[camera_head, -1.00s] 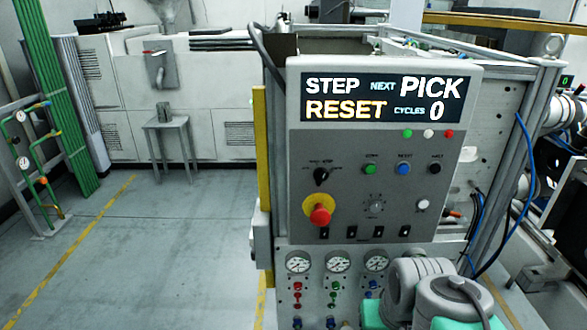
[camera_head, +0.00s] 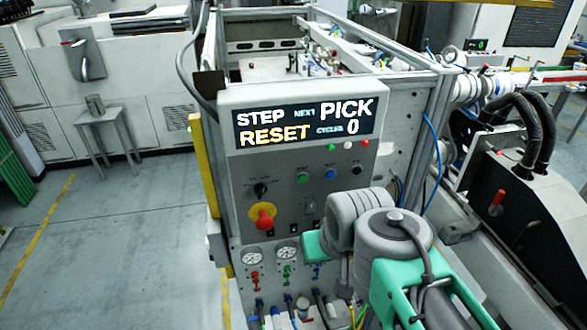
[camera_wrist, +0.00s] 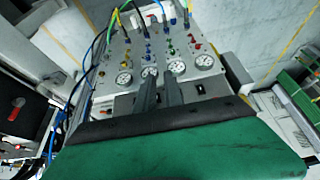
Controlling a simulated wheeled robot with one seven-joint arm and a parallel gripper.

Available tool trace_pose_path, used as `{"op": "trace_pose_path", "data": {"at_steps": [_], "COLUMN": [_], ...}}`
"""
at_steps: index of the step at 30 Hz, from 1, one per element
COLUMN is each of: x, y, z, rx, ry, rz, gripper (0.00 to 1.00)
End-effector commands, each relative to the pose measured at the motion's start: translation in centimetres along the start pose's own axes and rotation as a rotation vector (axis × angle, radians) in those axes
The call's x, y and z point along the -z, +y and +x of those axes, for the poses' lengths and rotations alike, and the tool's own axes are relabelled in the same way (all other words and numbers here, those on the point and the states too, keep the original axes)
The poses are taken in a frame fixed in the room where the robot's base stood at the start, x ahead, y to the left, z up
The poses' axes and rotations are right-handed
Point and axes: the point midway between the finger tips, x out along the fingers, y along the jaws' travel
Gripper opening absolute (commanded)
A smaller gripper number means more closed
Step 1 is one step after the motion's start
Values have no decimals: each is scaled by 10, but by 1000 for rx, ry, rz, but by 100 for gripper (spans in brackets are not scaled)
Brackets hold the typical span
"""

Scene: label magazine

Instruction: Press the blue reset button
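The blue reset button (camera_head: 330,174) is on the grey control panel (camera_head: 285,185), in the head view. It sits between a green button (camera_head: 303,178) and a black button (camera_head: 356,170). The display above reads STEP RESET, NEXT PICK, CYCLES 0. My gripper (camera_wrist: 161,82) shows in the wrist view as two dark fingers with a narrow gap between them and nothing in it. They point toward the gauges on the lower panel. In the head view my arm covers part of the panel's lower right and the fingers are hidden. The blue button cannot be made out in the wrist view.
A red emergency knob on a yellow base (camera_head: 263,217) is at the panel's lower left. Gauges (camera_head: 287,254) and small coloured valves sit below. Hoses and cables (camera_wrist: 110,35) run beside the lower panel. The floor (camera_head: 120,240) at left is open.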

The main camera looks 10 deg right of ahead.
Motion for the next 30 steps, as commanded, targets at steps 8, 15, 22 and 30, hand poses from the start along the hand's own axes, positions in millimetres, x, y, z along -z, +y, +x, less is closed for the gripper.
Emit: {"op": "trace_pose_path", "data": {"at_steps": [8, 15, 22, 30], "x": [1, 1, 0, 0], "y": [0, 0, 0, 0], "z": [-1, -1, -1, -1], "rx": [0, 0, 0, 0], "ry": [0, 0, 0, 0], "rz": [0, -1, -1, -1], "gripper": [0, 0, 0, 0]}}
